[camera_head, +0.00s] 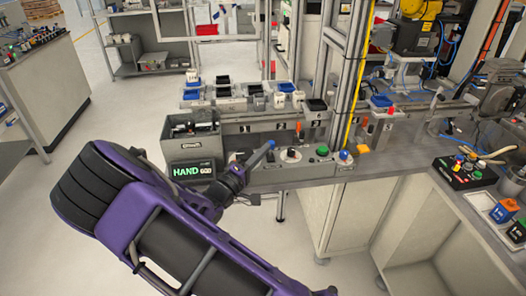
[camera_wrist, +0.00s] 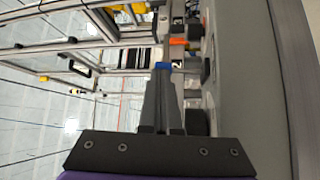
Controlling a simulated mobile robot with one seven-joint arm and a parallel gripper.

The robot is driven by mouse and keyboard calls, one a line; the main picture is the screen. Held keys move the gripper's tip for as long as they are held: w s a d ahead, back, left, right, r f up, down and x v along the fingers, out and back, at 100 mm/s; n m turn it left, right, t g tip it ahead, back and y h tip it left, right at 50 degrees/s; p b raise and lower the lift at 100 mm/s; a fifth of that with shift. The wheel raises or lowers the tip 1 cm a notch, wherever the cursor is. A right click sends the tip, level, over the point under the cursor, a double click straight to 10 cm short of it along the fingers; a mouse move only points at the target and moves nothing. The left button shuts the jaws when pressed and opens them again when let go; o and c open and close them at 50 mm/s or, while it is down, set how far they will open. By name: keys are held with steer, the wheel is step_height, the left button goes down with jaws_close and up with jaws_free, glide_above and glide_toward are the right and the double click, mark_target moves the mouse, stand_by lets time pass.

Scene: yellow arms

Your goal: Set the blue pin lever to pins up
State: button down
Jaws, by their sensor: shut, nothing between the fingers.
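A small blue piece (camera_head: 271,143), which looks like the lever's tip, shows on the control panel right at the end of my gripper (camera_head: 261,152). It also shows in the wrist view (camera_wrist: 162,65), just past the tips of my shut fingers (camera_wrist: 162,74). The fingers are together with nothing between them. They look close to or touching the blue piece; I cannot tell which. The rest of the lever is hidden behind my fingers, so I cannot read its setting.
A display reading HAND (camera_head: 192,169) stands left of my gripper. Right of it are a white-plated knob (camera_head: 291,155), a green button (camera_head: 322,150) and a blue knob (camera_head: 344,155). An orange-red handle (camera_head: 298,128) rises behind. Metal frame posts (camera_head: 345,80) stand further back.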

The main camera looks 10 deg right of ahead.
steer(key=shift+w+r, duration=0.25)
steer(key=shift+w+r+n+g+y, duration=0.1)
steer(key=shift+w+n+g+y, duration=0.2)
steer(key=shift+n+g+y, duration=0.7)
steer(key=shift+w+d+r+t+b, duration=0.15)
steer(key=shift+w+t+b, duration=0.25)
steer(key=shift+w, duration=0.4)
steer(key=shift+n, duration=0.3)
